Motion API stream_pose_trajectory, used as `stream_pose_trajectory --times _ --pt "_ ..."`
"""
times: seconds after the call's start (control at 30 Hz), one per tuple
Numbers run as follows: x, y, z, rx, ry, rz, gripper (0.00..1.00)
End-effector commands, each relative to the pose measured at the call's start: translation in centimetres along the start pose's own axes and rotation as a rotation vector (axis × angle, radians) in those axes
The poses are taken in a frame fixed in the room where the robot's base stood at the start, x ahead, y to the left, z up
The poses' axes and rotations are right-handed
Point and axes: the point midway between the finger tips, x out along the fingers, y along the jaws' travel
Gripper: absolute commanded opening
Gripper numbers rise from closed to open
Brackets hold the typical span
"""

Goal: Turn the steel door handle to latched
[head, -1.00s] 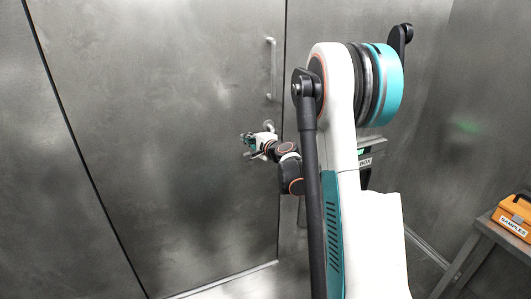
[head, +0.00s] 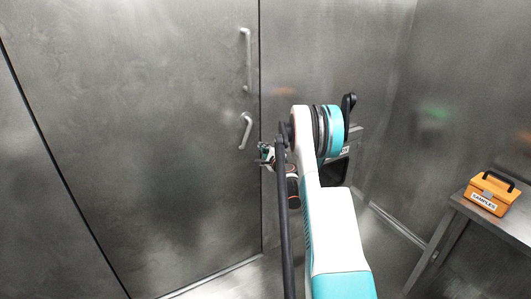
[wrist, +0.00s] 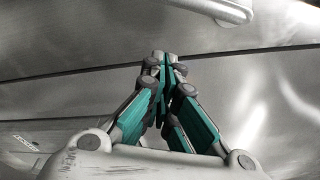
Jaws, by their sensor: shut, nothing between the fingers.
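The steel door handle (head: 245,131) is a short lever on the grey metal door, near the door's right edge. It hangs steeply downward, its lower end slightly to the left. My gripper (head: 266,153) is just right of the handle's lower end, near the door seam, and looks apart from it. In the wrist view my gripper's teal-and-grey fingers (wrist: 165,62) are together with nothing between them. A steel bar, likely the handle (wrist: 215,9), crosses the top of the wrist view, away from the fingertips.
A fixed vertical pull bar (head: 247,60) is above the handle. A dark box (head: 335,168) is on the wall behind my arm. An orange case (head: 490,193) labelled SAMPLES rests on a metal table (head: 468,205) at right. The door left of the handle is bare.

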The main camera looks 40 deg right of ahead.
Motion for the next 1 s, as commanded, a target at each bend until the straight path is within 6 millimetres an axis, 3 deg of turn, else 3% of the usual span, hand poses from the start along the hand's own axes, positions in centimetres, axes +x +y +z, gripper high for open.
stream_pose_trajectory --times 0.27,0.53,1.0 --pt "5.6 0.3 0.0 0.001 -0.002 0.001 0.0" --pt "4.2 0.1 3.2 -0.001 -0.001 0.001 0.0" --pt "3.9 0.0 3.8 0.0 0.0 0.0 0.0"
